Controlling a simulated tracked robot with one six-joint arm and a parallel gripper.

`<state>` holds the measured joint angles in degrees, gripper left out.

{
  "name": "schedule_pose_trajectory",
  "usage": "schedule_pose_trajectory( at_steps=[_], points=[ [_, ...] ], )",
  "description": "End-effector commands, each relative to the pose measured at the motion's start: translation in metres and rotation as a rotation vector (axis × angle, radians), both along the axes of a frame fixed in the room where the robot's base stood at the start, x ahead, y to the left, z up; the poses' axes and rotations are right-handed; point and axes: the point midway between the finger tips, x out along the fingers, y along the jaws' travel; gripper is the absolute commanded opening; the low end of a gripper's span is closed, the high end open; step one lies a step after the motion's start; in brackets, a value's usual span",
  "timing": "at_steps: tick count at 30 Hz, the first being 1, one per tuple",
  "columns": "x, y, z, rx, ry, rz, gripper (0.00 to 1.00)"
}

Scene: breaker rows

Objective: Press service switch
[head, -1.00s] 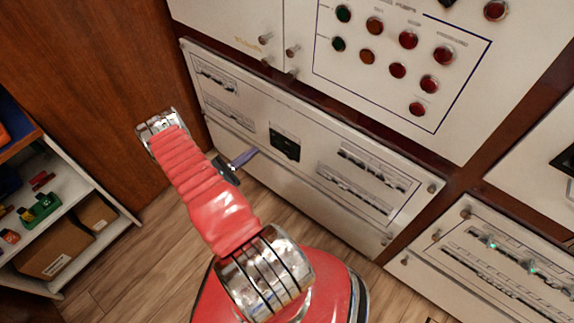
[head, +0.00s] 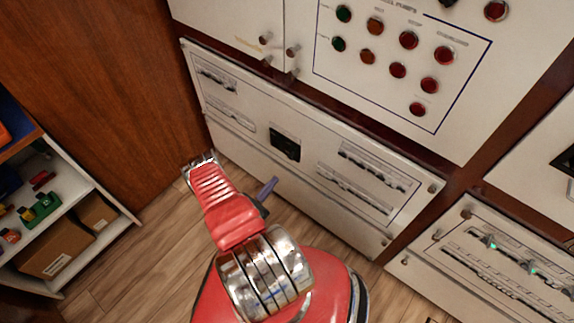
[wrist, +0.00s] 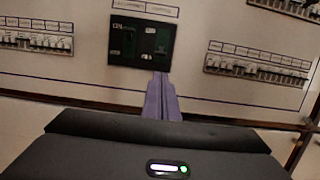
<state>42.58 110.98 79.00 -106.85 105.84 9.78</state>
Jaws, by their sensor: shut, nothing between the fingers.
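A black switch module (head: 285,146) is set in the middle of the white breaker panel (head: 300,112) low on the wall. In the wrist view the module (wrist: 142,42) shows two sections with small greenish markings. The lettering is too small to tell which part is the service switch. My gripper (head: 273,181) has purple-grey fingers and is shut and empty. In the head view it is below and left of the module, apart from the panel. In the wrist view its fingertips (wrist: 161,76) appear just under the module's lower right edge, with a gap hard to judge.
Breaker rows flank the module, at left (wrist: 32,36) and right (wrist: 256,68). An upper panel carries red, orange and green round buttons (head: 398,70). A shelf with boxes (head: 60,243) stands at left beside a wooden side wall (head: 90,85).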

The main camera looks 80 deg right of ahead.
Motion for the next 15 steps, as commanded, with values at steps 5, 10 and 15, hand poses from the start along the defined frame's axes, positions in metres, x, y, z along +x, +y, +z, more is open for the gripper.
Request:
schedule_pose_trajectory(
  at_steps=[5,10,15],
  points=[
    [-0.001,-0.003,0.001,0.0,0.0,-0.002,0.0],
    [-0.006,-0.012,0.003,0.0,-0.001,-0.003,0.0],
    [-0.013,-0.028,0.007,0.0,0.0,-0.005,0.0]
  ],
)
